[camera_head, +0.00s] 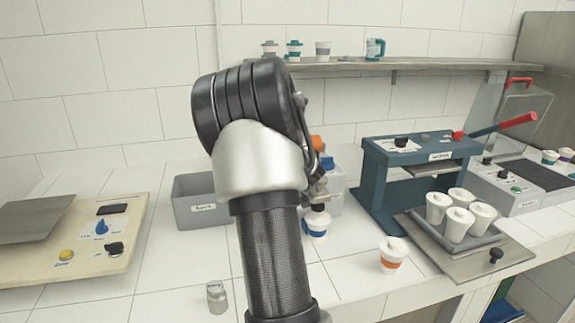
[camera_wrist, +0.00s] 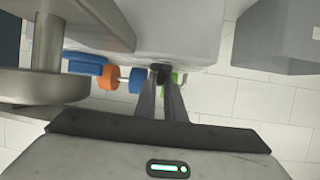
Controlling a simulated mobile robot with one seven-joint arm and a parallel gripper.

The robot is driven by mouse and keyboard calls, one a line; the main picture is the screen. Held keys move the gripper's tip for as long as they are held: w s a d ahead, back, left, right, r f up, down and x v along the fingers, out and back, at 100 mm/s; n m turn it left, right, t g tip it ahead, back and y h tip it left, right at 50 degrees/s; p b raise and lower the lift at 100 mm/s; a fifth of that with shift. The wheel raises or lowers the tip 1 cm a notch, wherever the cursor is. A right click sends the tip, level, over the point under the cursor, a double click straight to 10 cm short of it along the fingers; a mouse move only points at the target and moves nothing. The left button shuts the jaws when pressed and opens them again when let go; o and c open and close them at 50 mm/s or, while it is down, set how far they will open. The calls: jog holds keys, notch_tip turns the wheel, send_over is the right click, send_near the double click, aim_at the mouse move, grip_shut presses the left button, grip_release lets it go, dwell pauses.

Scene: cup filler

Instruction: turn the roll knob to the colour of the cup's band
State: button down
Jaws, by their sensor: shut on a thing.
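My gripper (camera_wrist: 162,88) is shut on a small black knob (camera_wrist: 160,71) at the edge of a pale grey machine body (camera_wrist: 175,35) in the wrist view. Beside the knob sit an orange roll (camera_wrist: 105,82), blue parts (camera_wrist: 138,78) and a green part (camera_wrist: 175,77), partly behind the fingers. In the head view the orange roll (camera_head: 317,143) shows past my arm. A white cup with a blue band (camera_head: 316,223) stands just below my gripper (camera_head: 319,198). A white cup with an orange band (camera_head: 393,255) stands apart to the right. The knob's setting cannot be read.
A grey bin (camera_head: 190,207) stands left of my arm. A blue press (camera_head: 420,165) and a tray (camera_head: 470,244) with several white cups stand right. A beige control panel (camera_head: 85,240) is at the left, a small jar (camera_head: 216,297) in front. A shelf (camera_head: 400,65) runs behind.

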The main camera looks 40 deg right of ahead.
jog(key=shift+s+d+r+n+y+p, duration=0.25)
jog(key=shift+n+y+p, duration=0.3)
jog(key=shift+p, duration=0.55)
jog(key=n+y+p, duration=0.1)
jog(key=p, duration=0.1)
jog(key=n+t+y+p, duration=0.1)
jog(key=p, duration=0.1)
jog(key=shift+d, duration=0.25)
jog(key=n+y+p, duration=0.1)
jog(key=n+t+y+p, duration=0.1)
jog(key=y+p, duration=0.1)
jog(key=n+y+p, duration=0.1)
jog(key=n+p, duration=0.1)
jog(key=shift+d+f+y, duration=0.25)
jog(key=shift+d+y, duration=0.05)
jog(key=shift+y, duration=0.05)
jog(key=c, duration=1.8)
grip_release()
jog(key=shift+c, duration=0.2)
